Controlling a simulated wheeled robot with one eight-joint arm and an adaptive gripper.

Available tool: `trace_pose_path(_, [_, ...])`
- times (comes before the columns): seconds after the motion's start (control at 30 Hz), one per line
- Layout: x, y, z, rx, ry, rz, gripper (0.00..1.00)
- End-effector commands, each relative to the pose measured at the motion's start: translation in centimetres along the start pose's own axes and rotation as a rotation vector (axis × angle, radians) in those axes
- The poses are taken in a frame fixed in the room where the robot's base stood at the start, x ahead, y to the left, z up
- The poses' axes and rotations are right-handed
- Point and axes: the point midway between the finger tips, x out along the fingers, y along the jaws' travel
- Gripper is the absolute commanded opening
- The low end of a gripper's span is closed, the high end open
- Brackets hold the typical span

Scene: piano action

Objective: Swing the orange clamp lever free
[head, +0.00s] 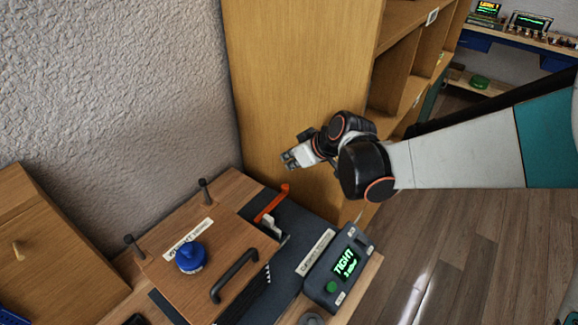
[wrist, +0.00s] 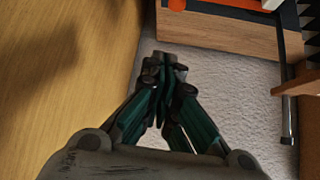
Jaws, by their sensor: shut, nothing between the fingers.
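The orange clamp lever (head: 271,203) stands tilted at the back right edge of the wooden action box (head: 205,262), above a pale clamp part. In the wrist view an orange piece (wrist: 232,4), likely the lever, is cut off by the top edge. My gripper (head: 290,160) is in the air above and beyond the lever, beside the tall wooden cabinet. In the wrist view its dark green fingers (wrist: 170,62) are shut together with nothing between them. The gripper and the lever are apart.
The tall wooden cabinet (head: 300,80) stands close behind my gripper. A box with a green "TIGHT" display (head: 345,262) sits right of the action box. A blue knob (head: 191,258) and a dark handle (head: 234,276) are on its lid. Two dark posts rise along its back edge.

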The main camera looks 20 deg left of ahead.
Motion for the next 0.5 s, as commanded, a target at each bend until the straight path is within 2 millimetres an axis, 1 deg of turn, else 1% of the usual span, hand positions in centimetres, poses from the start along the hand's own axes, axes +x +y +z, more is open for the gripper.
trace_pose_path(0.03, [0.57,-0.41,0.11,-0.003,0.002,-0.006,0.0])
trace_pose_path(0.1, [0.82,-0.7,0.02,-0.004,0.004,-0.011,0.0])
trace_pose_path(0.4, [0.78,-0.72,-0.08,-0.004,0.004,-0.011,0.0])
trace_pose_path(0.5, [1.06,-0.71,-0.06,-0.004,0.004,-0.011,0.0])
